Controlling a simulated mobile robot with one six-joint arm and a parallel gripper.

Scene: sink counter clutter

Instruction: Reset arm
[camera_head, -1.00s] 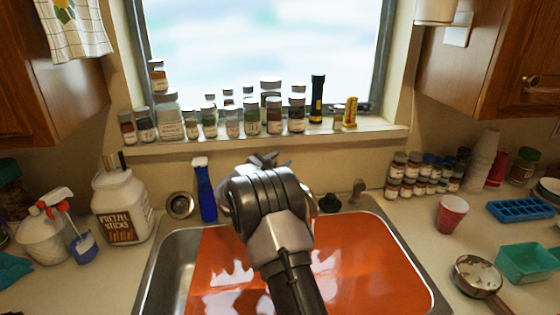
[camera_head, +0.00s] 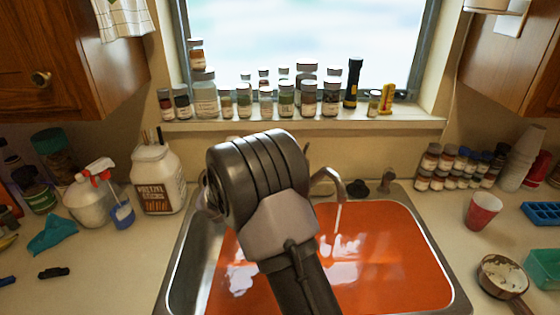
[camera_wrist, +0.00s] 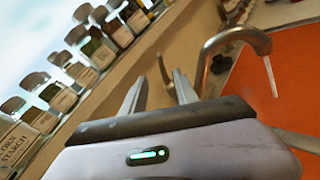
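My arm fills the middle of the head view over the sink, and its wrist hides my gripper there. In the wrist view my gripper (camera_wrist: 161,82) shows two grey fingers spread apart. I see nothing clearly held between them. The fingers point toward the wall strip between the sill jars (camera_wrist: 94,45) and the faucet (camera_wrist: 238,36). In the head view the faucet (camera_head: 328,176) curves out right of my wrist, and a thin stream falls from it.
The orange-filled sink (camera_head: 385,260) lies below my arm. Jars (camera_head: 286,98) and a black flashlight (camera_head: 353,82) line the sill. A pretzel tub (camera_head: 158,182) and spray bottle (camera_head: 88,203) stand left. A red cup (camera_head: 483,211), spice jars (camera_head: 450,168) and a pan (camera_head: 500,276) are right.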

